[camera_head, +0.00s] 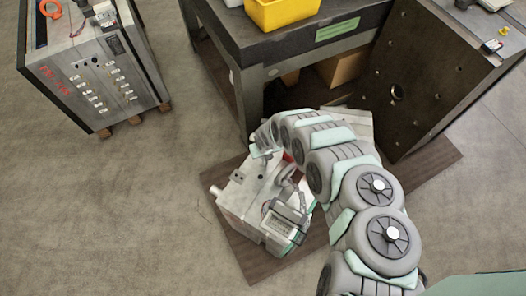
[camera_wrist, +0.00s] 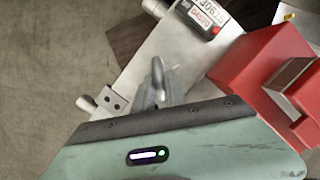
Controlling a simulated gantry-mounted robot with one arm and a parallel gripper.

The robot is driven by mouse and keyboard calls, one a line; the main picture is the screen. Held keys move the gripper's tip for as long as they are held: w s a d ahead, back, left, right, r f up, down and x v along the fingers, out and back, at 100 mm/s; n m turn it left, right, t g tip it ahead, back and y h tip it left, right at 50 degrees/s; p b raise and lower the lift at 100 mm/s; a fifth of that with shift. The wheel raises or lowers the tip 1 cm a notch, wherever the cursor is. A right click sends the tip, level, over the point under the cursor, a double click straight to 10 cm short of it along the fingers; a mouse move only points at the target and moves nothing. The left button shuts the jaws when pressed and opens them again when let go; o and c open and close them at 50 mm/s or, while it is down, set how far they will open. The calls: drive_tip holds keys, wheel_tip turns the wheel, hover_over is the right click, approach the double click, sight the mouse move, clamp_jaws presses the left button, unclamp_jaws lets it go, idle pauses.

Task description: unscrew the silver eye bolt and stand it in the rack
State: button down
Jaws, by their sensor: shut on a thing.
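A silver eye bolt (camera_wrist: 158,74) shows in the wrist view, its ring seen nearly edge-on, over a grey metal mould base (camera_wrist: 155,55). My gripper (camera_wrist: 160,97) is shut on it, with the fingers partly hidden behind my green wrist housing. Whether its thread is still in the block is hidden. In the head view the mould base (camera_head: 240,200) lies on a brown board on the floor, and my arm bends over its upper right side, hiding my fingertips. I cannot make out the rack for certain.
Red blocks (camera_wrist: 262,72) stand close to the right of my gripper, and a counter (camera_wrist: 207,18) lies beyond it. A bench with a yellow bin (camera_head: 282,10) stands behind. Another mould base (camera_head: 95,75) with an orange eye bolt (camera_head: 50,8) is at left. Floor between is clear.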

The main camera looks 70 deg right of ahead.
drive_tip(key=c, duration=1.3)
unclamp_jaws()
